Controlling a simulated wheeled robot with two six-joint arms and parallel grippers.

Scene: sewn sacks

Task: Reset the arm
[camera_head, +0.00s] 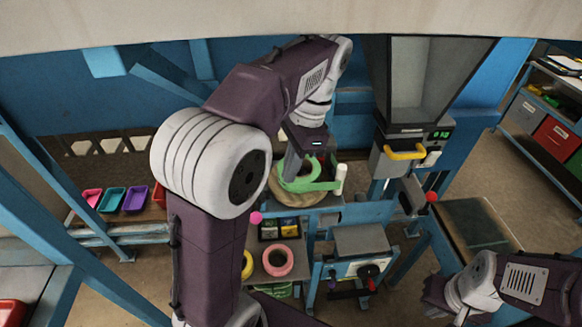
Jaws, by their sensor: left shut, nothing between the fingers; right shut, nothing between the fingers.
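My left arm rises large through the middle of the view and bends over to the right. Its gripper (291,166) points down, shut and empty, in front of or above a green ring-like clamp (312,184) on a round tan thing (290,192). I cannot tell whether the gripper touches the clamp. Part of my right arm (500,285) shows at the lower right corner.
A grey hopper (415,80) with a yellow handle (403,153) stands right of my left gripper. Small coloured trays (110,200) lie at the left. Pink and yellow rings (278,262) lie below. A shelf with bins (555,137) stands far right.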

